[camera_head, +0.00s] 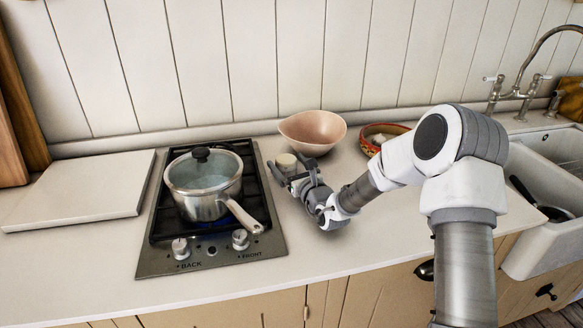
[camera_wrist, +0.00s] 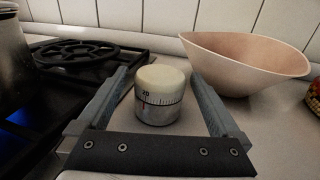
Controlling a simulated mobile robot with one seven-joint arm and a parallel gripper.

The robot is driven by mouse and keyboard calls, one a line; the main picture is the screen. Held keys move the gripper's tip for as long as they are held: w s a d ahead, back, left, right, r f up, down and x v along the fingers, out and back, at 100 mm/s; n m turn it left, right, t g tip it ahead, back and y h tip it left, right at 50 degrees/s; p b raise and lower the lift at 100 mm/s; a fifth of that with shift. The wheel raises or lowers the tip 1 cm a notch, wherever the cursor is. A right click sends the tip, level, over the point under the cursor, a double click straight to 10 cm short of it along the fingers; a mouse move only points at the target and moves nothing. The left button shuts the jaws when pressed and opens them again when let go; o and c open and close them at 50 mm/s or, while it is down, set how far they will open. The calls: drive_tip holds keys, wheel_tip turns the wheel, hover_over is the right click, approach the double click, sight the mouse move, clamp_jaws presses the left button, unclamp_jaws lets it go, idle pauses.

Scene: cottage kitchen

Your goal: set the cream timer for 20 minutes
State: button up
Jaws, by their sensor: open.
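The cream timer (camera_wrist: 160,93) is a small upright cylinder with a cream top and a metal lower part. In the wrist view its scale shows the number 20 on the side facing me, toward the left. It stands on the counter between the hob and the pink bowl. In the head view the timer (camera_head: 286,162) shows just beyond my gripper (camera_head: 290,173), partly hidden by it. My gripper (camera_wrist: 163,100) is open in the wrist view, with one finger on each side of the timer. I see gaps beside it, but cannot tell about contact.
The hob (camera_head: 265,245), with a lidded saucepan (camera_head: 205,185) on it, is close on the left. A blue flame glow shows beneath the pan. The pink bowl (camera_head: 313,132) stands behind right, and a patterned bowl (camera_head: 372,146) is farther right. The front counter is clear.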

drive_tip(key=p+v, duration=0.1)
drive_tip(key=v, duration=1.6)
drive_tip(key=shift+s, duration=0.1)
drive_tip(key=shift+d+r, duration=0.1)
drive_tip(key=shift+s, duration=0.1)
